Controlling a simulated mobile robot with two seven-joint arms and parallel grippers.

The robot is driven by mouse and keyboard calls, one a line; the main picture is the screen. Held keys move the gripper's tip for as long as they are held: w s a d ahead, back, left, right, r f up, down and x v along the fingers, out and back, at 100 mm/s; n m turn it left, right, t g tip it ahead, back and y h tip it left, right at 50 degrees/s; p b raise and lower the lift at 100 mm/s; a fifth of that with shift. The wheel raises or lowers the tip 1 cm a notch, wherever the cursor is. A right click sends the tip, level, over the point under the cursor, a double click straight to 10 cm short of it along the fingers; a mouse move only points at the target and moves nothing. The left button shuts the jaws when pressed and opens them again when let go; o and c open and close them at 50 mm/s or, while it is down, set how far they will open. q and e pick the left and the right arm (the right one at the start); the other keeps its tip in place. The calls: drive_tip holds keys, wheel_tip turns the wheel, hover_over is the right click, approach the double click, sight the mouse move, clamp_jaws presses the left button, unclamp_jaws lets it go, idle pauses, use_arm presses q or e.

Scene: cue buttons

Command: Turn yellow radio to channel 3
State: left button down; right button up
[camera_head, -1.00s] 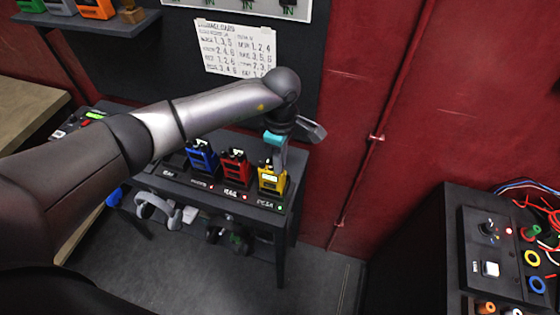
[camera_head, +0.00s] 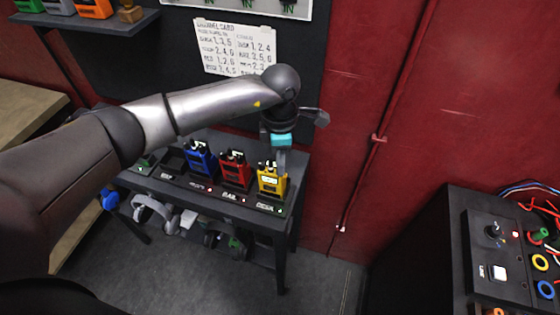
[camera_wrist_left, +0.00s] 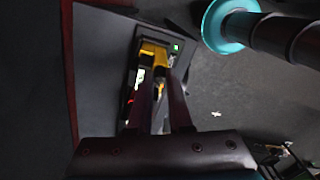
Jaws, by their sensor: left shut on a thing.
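The yellow radio (camera_head: 271,183) stands upright in its charging slot at the right end of the black table, with a green light below it. My left gripper (camera_head: 281,160) reaches down from above onto the top of the yellow radio. In the left wrist view its fingers (camera_wrist_left: 160,97) are closed together at the yellow radio (camera_wrist_left: 152,52), on a part at its top, likely a knob; the exact contact is hidden. I cannot read the channel on the radio. My right gripper is not seen.
A red radio (camera_head: 236,170) stands just left of the yellow one, and a blue radio (camera_head: 200,158) beyond it. Headphones (camera_head: 153,209) hang below the table (camera_head: 286,218). A channel card (camera_head: 232,48) is on the back wall. A control box (camera_head: 490,255) stands at the right.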

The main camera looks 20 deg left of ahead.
use_arm(q)
drive_tip(key=c, duration=0.8)
unclamp_jaws()
wheel_tip(320, 180, up, 15)
drive_tip(key=b, duration=0.2)
drive_tip(key=shift+w+r, duration=0.15)
